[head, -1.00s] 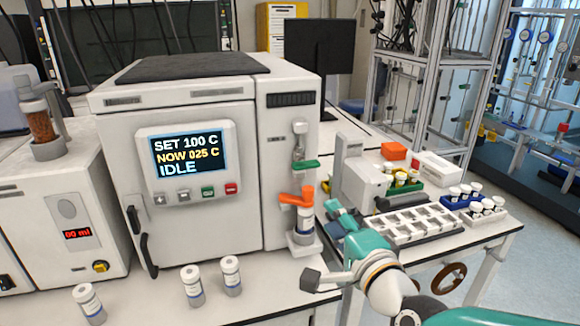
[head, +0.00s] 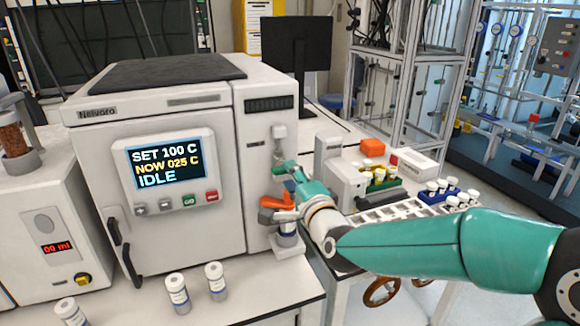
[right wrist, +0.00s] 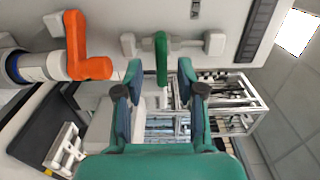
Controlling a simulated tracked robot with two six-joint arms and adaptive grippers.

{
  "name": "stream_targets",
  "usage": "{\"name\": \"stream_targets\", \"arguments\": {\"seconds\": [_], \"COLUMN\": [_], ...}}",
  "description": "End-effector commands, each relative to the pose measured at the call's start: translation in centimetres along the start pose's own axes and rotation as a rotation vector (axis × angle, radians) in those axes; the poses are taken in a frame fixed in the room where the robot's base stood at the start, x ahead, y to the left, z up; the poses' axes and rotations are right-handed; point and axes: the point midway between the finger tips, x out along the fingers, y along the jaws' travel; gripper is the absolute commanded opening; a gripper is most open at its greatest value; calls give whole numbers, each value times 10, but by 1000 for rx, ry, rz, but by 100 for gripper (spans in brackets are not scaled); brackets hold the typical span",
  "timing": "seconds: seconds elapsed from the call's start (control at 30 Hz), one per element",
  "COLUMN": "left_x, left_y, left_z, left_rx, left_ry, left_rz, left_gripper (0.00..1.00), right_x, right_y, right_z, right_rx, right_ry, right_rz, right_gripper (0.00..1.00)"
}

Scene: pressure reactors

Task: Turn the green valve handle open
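The green valve handle (right wrist: 161,58) is on a pale valve fitting (right wrist: 189,45) on the machine's front. In the right wrist view my right gripper (right wrist: 160,76) is open, with one finger on each side of the handle's near end. A gap shows on both sides of the handle, so the fingers do not look closed on it. In the head view the gripper (head: 290,174) is at the valve, below the upper fitting (head: 279,137), and covers part of the handle. My left gripper is not in view.
An orange handle (head: 277,204) sits just below the gripper, above a vial (head: 287,229) on a bracket. The machine screen (head: 165,165) reads IDLE. Loose vials (head: 178,293) stand on the bench at the front. A side table with a rack (head: 390,211) is to the right.

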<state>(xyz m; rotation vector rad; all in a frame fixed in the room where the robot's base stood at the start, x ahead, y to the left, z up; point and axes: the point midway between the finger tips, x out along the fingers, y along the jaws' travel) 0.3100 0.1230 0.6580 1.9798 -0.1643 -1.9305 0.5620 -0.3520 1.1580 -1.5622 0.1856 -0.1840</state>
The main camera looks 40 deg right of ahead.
Motion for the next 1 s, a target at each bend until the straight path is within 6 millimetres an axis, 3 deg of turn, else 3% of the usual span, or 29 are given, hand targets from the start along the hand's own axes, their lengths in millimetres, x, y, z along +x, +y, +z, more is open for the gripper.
{"name": "stream_targets", "arguments": {"seconds": [0.2, 0.53, 0.57, 0.8, 0.9, 0.93, 1.0], "left_x": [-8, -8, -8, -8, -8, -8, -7], "left_y": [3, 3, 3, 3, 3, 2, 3], "left_z": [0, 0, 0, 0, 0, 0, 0], "left_rx": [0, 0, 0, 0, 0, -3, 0], "left_ry": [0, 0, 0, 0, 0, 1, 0], "left_rz": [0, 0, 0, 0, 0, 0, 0], "left_gripper": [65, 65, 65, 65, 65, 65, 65], "right_x": [22, 26, 26, 26, 26, 27, 26], "right_y": [-1, 0, 0, 0, 0, 0, 1], "right_z": [0, 1, 1, 1, 1, -9, -2], "right_rx": [1, 0, 0, 0, 0, -2, -1], "right_ry": [0, -1, -1, -2, -2, 5, -1], "right_rz": [0, 0, 0, 0, 1, 1, 2], "right_gripper": [39, 39, 37, 0, 0, 0, 0]}}
